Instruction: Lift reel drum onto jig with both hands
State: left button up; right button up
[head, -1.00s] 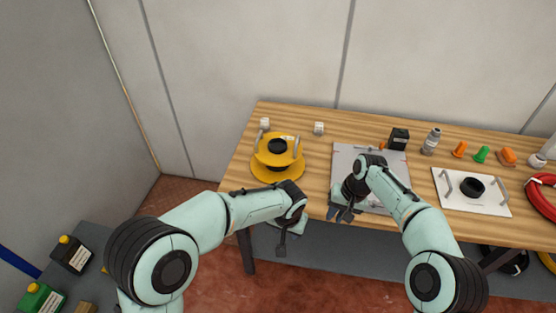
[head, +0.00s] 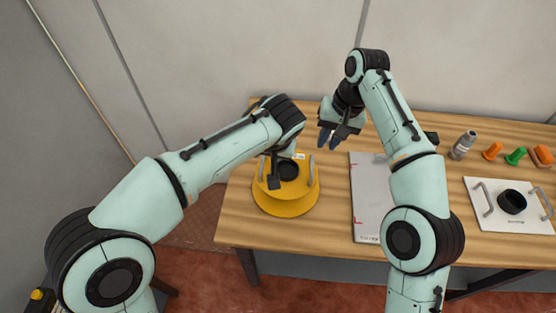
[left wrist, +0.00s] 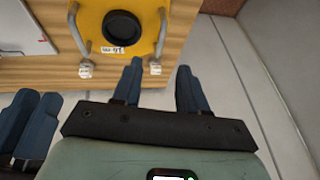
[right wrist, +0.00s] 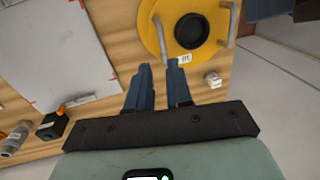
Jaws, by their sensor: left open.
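The yellow reel drum (head: 285,205) sits on the wooden table, with a dark hub and two upright grey handles. It also shows in the left wrist view (left wrist: 150,42) and the right wrist view (right wrist: 160,40). My left gripper (head: 274,184) is open over the drum in the head view, partly hidden by my arm. The left wrist view shows its fingers (left wrist: 158,78) apart and empty. My right gripper (head: 328,138) is open and empty, up and right of the drum. A grey plate with red corner marks (head: 366,205), seemingly the jig, lies right of the drum.
Right of the plate are a grey bottle (head: 463,146), orange and green pieces (head: 515,156) and a white panel (head: 480,220) with handles and a black ring. Small white cubes (right wrist: 212,80) lie by the drum. Bare table separates drum and plate.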

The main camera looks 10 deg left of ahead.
aim_at(263, 161)
pick_arm(q)
jog(key=x, duration=1.3)
jog(key=shift+w+a+f, duration=0.1)
jog(key=shift+w+a, duration=0.05)
jog(key=shift+w, duration=0.2)
pick_arm(e)
jog(key=a+f, duration=0.1)
jog(key=f, duration=0.3)
jog(key=a+f, duration=0.1)
jog(key=f, duration=0.3)
jog(key=a+f, duration=0.1)
jog(key=f, duration=0.4)
jog(key=shift+w, duration=0.2)
pick_arm(q)
jog(key=c, duration=0.3)
pick_arm(e)
jog(key=c, duration=0.3)
pick_arm(q)
grip_shut()
pick_arm(e)
grip_shut()
jog(key=shift+r, duration=0.1)
